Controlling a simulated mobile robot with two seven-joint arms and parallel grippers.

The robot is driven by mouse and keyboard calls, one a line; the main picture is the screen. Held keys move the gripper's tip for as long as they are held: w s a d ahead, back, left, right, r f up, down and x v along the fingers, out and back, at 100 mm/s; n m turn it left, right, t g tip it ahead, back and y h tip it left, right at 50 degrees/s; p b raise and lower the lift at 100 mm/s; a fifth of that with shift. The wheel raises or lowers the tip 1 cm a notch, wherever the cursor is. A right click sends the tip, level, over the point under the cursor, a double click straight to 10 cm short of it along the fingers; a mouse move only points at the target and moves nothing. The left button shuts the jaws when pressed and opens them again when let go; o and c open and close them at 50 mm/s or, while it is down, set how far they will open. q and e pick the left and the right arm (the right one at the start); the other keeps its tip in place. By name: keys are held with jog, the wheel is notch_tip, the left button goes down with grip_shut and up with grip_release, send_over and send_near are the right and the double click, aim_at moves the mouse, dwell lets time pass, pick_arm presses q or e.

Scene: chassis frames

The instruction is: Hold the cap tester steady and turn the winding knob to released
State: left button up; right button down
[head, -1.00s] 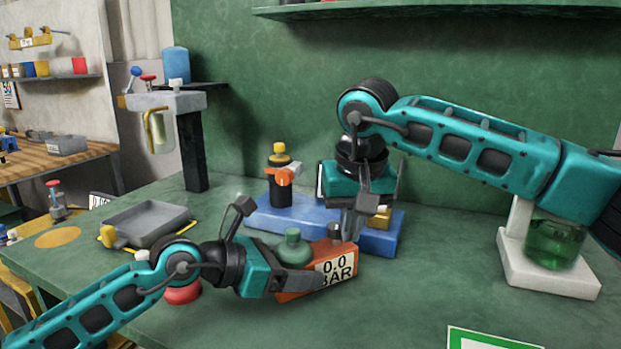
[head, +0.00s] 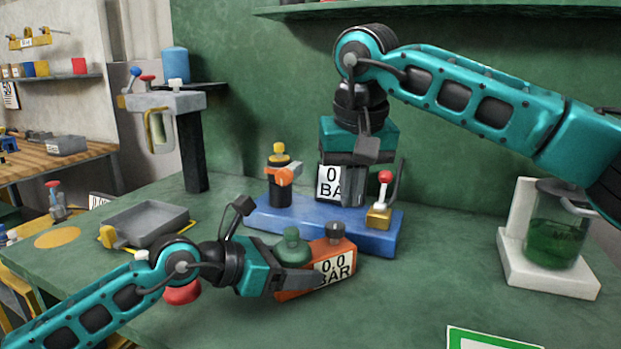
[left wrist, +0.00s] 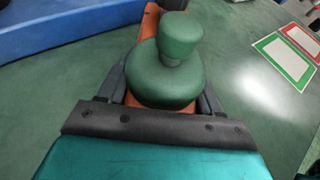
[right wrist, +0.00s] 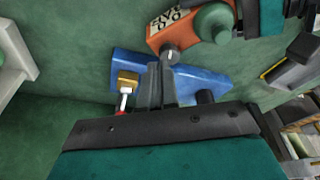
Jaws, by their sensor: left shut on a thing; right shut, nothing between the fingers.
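The cap tester, an orange box (head: 338,247) with a "0.0 BAR" face, sits on the green bench in front of a blue base. A green domed part (head: 291,249) stands at its left end and a dark grey knob (head: 336,233) on top at its right. My left gripper (head: 300,284) is shut on the tester's orange body; the left wrist view shows its fingers on both sides, below the green dome (left wrist: 165,75). My right gripper (head: 353,195) is shut and empty, raised above the blue base, apart from the grey knob (right wrist: 171,54).
The blue base (head: 320,227) carries a black cylinder with an orange clamp (head: 281,180), a second display and a brass block with a red-tipped lever (head: 380,214). A grey tray (head: 145,222) lies left; a green jar (head: 555,232) stands right. The front right bench is mostly clear.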

pick_arm(q)
jog(key=shift+f, duration=0.1)
jog(key=shift+a, duration=0.1)
pick_arm(e)
jog(key=shift+a+f, duration=0.4)
jog(key=shift+f, duration=0.65)
jog(key=shift+a+f, duration=0.35)
jog(key=shift+f, duration=0.65)
jog(key=shift+a+f, duration=0.4)
jog(key=shift+f, duration=0.65)
jog(key=shift+w, duration=0.15)
jog(key=shift+d, duration=0.3)
jog(key=shift+w+d, duration=0.2)
jog(key=shift+d, duration=0.55)
jog(key=shift+s, duration=0.15)
notch_tip(320, 180, up, 6)
jog(key=shift+s, duration=0.35)
